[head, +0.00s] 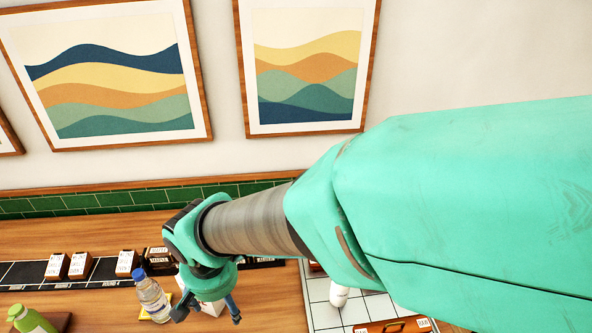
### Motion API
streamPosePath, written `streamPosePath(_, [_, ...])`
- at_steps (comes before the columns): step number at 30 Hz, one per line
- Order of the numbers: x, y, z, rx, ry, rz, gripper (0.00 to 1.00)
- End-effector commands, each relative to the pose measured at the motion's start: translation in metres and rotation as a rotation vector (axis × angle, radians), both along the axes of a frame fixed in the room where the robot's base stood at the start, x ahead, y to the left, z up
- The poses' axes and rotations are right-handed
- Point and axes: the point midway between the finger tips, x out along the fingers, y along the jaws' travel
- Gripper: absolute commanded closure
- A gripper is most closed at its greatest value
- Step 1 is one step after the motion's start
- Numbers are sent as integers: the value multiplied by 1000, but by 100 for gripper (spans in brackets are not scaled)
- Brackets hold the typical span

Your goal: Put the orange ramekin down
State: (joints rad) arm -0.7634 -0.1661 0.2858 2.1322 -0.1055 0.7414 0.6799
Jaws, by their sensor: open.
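My gripper (208,314) hangs at the end of my teal arm over the wooden counter (60,237). Its two dark blue fingers are spread apart and point down. A white object shows behind and between the fingers, partly hidden by the gripper. I cannot make out an orange ramekin in this view; my arm covers much of the counter.
A clear bottle with a blue cap (152,296) stands just left of my gripper. A green bottle (32,320) is at the lower left. A white tiled area (322,314) lies right.

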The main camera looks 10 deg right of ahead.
Motion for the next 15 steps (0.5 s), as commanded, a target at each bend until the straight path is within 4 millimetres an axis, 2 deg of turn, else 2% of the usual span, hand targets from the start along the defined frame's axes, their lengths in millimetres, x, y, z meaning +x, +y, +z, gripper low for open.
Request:
streamPosePath(1, [7,-19,14,11,-14,-16,27])
streamPosePath(7, [18,-88,56,36,-63,-46,27])
streamPosePath(15, [10,-177,103,51,-139,-85,27])
